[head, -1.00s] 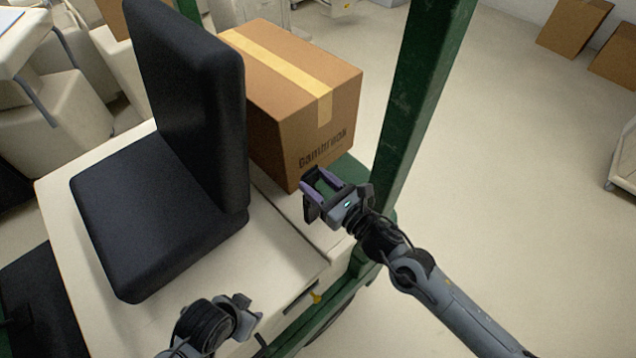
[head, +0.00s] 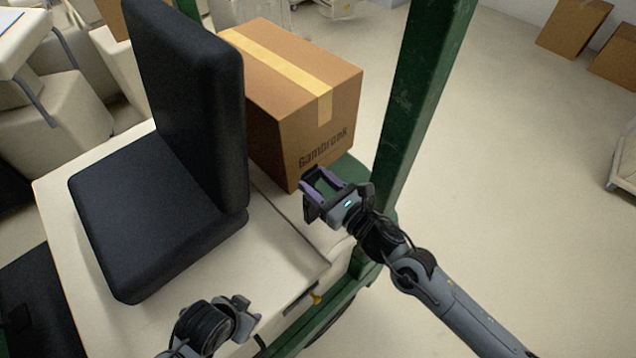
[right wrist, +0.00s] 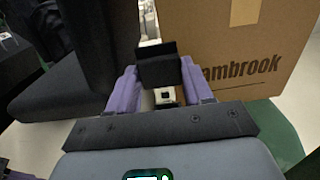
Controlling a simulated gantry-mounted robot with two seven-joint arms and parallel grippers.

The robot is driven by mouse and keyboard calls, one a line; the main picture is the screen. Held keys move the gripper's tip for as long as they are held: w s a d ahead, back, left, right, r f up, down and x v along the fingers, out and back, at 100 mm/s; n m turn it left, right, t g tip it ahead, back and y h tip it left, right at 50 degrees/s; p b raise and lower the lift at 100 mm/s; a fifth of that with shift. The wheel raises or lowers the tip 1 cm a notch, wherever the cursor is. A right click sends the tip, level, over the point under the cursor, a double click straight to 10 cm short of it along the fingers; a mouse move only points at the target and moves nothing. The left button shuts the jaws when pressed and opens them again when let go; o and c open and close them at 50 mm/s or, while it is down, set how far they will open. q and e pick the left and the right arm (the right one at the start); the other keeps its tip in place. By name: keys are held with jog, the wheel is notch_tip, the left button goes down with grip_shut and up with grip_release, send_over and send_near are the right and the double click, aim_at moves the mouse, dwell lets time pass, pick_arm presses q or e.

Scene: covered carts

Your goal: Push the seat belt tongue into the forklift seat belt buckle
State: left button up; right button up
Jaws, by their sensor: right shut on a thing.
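My right gripper (head: 322,188) is in the middle of the head view, in front of the cardboard box's lower corner and right of the black seat. In the right wrist view its purple fingers (right wrist: 160,90) are closed around a dark block-shaped piece with pale bits, apparently the seat belt tongue (right wrist: 158,68). My left gripper (head: 246,308) is low in the head view, near the front of the seat base; its jaw opening is unclear. I cannot make out the seat belt buckle in either view.
The black forklift seat (head: 150,220) stands on a cream base (head: 285,255). A cardboard box (head: 300,95) sits close behind my right gripper. A green post (head: 415,100) rises just to the right. Open floor (head: 510,190) lies farther right.

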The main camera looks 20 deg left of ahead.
pick_arm(q)
jog(key=shift+d+f, duration=0.1)
jog(key=shift+d, duration=0.05)
jog(key=shift+f, duration=0.15)
pick_arm(e)
jog(key=shift+f, duration=0.15)
pick_arm(q)
jog(key=shift+w+f+t+b, duration=0.2)
jog(key=shift+f+t+b, duration=0.1)
jog(key=shift+b, duration=1.4)
pick_arm(e)
jog(key=shift+s+f, duration=0.1)
jog(key=shift+f, duration=1.45)
